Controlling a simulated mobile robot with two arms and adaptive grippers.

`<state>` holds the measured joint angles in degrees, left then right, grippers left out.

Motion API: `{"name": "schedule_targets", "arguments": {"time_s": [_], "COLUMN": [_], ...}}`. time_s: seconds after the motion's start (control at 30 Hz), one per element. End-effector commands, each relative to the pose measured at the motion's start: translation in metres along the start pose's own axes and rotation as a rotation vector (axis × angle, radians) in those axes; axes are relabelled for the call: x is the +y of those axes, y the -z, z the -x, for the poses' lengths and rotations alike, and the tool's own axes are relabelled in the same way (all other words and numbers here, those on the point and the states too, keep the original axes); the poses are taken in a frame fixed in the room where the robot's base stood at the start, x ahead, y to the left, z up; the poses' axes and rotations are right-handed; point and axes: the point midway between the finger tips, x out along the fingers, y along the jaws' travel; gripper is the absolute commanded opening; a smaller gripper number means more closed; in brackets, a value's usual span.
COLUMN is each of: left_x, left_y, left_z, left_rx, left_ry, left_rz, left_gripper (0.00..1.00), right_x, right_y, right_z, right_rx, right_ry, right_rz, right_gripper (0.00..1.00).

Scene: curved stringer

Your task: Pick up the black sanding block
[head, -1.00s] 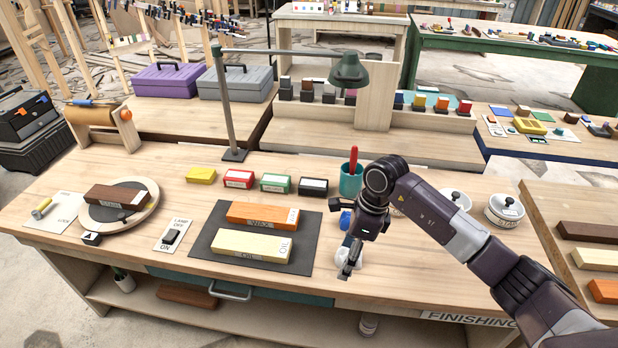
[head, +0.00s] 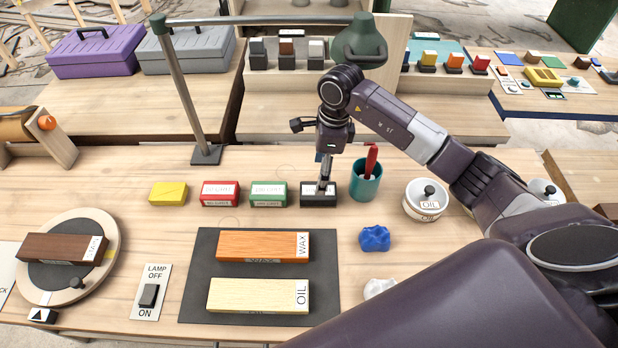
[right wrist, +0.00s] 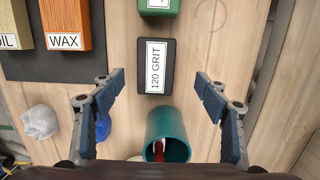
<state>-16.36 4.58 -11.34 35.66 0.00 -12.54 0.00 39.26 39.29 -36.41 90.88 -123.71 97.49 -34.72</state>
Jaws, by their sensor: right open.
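The black sanding block (head: 318,201) stands at the right end of a row of blocks on the workbench. In the right wrist view the block (right wrist: 155,66) shows a white label reading 120 GRIT. My right gripper (head: 324,188) points down at the block from above and partly covers it in the head view. In the right wrist view my right gripper (right wrist: 160,78) is open, with its two fingers apart on either side of the block's line and nothing held. The block appears beyond the fingertips. My left gripper is not in view.
A green block (head: 268,194) is close on the left, with red (head: 220,194) and yellow (head: 168,194) blocks farther left. A teal cup (head: 366,186) with a red-handled tool stands close on the right. The lamp (head: 358,45) is behind. A blue lump (head: 374,238) lies in front.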

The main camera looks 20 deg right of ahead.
Motion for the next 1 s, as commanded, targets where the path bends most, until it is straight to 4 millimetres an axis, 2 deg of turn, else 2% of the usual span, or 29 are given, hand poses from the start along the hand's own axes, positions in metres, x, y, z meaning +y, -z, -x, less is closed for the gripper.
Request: {"name": "schedule_targets", "arguments": {"time_s": [0.03, 0.1, 0.2, 0.37, 0.5, 0.63, 0.9, 1.0], "left_x": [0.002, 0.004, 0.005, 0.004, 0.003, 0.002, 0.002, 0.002], "left_y": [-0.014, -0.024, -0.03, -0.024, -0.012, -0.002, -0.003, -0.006], "left_z": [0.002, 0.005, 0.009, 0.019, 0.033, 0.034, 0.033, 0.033], "left_rx": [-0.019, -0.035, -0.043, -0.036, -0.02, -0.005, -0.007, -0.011], "left_ry": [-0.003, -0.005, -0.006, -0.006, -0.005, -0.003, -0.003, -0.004], "left_rz": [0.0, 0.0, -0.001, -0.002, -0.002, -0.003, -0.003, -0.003], "left_gripper": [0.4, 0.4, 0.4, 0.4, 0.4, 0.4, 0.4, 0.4], "right_x": [0.001, 0.001, 0.002, 0.006, 0.011, 0.009, 0.009, 0.009], "right_y": [0.0, 0.0, 0.0, 0.002, 0.005, 0.005, 0.005, 0.005], "right_z": [-0.003, -0.008, -0.019, -0.035, -0.056, -0.073, -0.078, -0.078], "right_rx": [0.001, 0.0, 0.0, 0.001, 0.0, 0.0, 0.0, 0.0], "right_ry": [-0.002, -0.004, -0.004, -0.006, -0.006, -0.003, 0.0, 0.0], "right_rz": [-0.001, -0.002, -0.002, -0.002, -0.003, -0.002, 0.0, 0.0], "right_gripper": [0.67, 0.67, 0.67, 0.67, 0.67, 0.67, 0.67, 0.59]}}
